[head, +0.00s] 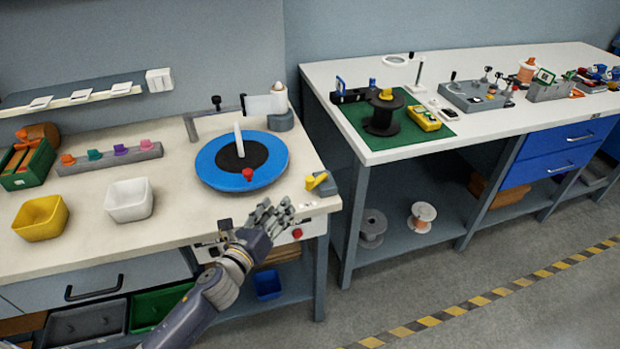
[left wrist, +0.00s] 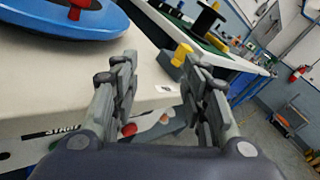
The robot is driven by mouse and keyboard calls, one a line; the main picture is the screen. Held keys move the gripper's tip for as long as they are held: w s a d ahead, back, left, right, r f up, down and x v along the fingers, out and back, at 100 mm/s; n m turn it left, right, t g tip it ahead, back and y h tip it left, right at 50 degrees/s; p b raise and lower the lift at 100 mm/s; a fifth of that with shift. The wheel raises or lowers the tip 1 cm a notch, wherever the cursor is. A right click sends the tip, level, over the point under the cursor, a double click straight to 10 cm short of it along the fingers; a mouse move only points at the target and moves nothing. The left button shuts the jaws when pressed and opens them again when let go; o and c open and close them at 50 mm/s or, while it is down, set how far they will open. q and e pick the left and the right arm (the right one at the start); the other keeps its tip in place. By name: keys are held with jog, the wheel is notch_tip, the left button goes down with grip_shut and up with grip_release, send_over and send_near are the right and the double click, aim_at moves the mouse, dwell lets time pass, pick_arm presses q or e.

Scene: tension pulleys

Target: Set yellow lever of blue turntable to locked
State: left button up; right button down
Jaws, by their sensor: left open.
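The blue turntable (head: 215,169) with a black centre and a white upright pin lies on the left bench; its edge also shows in the left wrist view (left wrist: 60,28). The yellow lever (head: 312,181) stands on a small grey block at the bench's right front corner, beside the turntable. In the left wrist view the yellow lever (left wrist: 181,54) is beyond and between my fingers, partly hidden by the right finger. My left gripper (head: 268,215) is open and empty, at the bench's front edge, short of the lever and not touching it. My right gripper is not in view.
A red button (head: 297,233) is on the bench front below my gripper. A yellow bin (head: 40,218) and a white bin (head: 129,200) stand at left. A gap separates the second bench (head: 400,150).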

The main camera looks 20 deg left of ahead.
aim_at(307, 182)
pick_arm(q)
jog(key=w+d+m+h, duration=0.1)
jog(key=w+m, duration=0.1)
jog(key=w, duration=0.2)
jog(key=w+d+r+m+h+p, duration=0.1)
jog(key=w+d+m, duration=0.1)
jog(key=w, duration=0.2)
jog(key=w+d+m+h, duration=0.1)
jog(key=w+d+m, duration=0.1)
jog(key=w+m, duration=0.1)
jog(key=shift+w+d+r+p, duration=0.1)
jog(key=shift+w+r+p, duration=0.15)
jog(key=shift+w+p, duration=0.15)
